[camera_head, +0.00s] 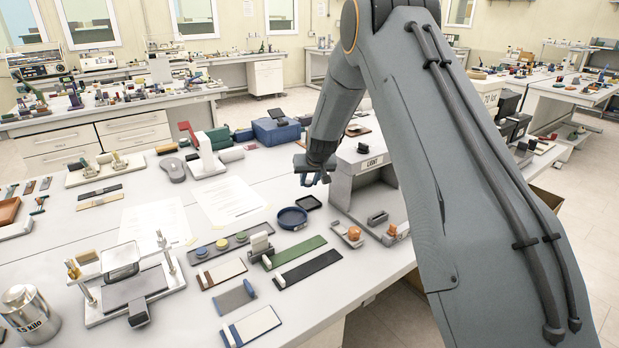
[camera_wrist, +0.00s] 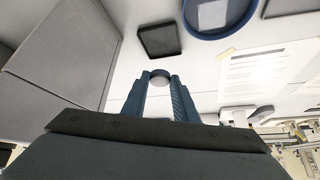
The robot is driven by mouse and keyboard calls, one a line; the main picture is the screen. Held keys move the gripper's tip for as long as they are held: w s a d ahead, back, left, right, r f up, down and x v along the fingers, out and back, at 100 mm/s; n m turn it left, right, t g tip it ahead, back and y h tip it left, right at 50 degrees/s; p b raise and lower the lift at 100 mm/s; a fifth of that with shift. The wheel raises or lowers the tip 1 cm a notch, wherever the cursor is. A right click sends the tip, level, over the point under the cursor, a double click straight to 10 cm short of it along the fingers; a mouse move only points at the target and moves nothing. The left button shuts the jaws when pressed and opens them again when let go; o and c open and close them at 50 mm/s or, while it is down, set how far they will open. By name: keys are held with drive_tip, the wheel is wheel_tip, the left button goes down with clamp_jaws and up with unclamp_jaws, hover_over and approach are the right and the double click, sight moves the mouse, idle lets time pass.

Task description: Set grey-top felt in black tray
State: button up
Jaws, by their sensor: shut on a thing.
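My gripper (camera_head: 314,180) hangs above the table beside the grey light box, and its blue fingers (camera_wrist: 159,92) show in the wrist view. They are shut on a small round piece with a grey top, the grey-top felt (camera_wrist: 160,75), at the fingertips. In the head view I cannot make out the felt. The small square black tray (camera_head: 308,202) lies on the table just below and in front of my gripper. It also shows in the wrist view (camera_wrist: 158,41), beyond the fingertips and apart from the felt.
A round blue dish (camera_head: 292,218) lies next to the black tray. The grey light box (camera_head: 364,170) stands close on the right. Paper sheets (camera_head: 228,201) lie to the left.

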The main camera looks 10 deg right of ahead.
drive_tip(key=shift+s+r+p, duration=0.15)
drive_tip(key=shift+p, duration=0.6)
drive_tip(key=shift+f, duration=0.3)
drive_tip(key=shift+f+b, duration=2)
drive_tip(key=shift+f, duration=0.75)
drive_tip(key=shift+p, duration=0.6)
drive_tip(key=shift+f+b, duration=0.75)
drive_tip(key=shift+f, duration=0.2)
drive_tip(key=o, duration=1.1)
drive_tip(key=shift+d, duration=0.1)
drive_tip(key=shift+c, duration=0.2)
drive_tip(key=shift+r, duration=0.1)
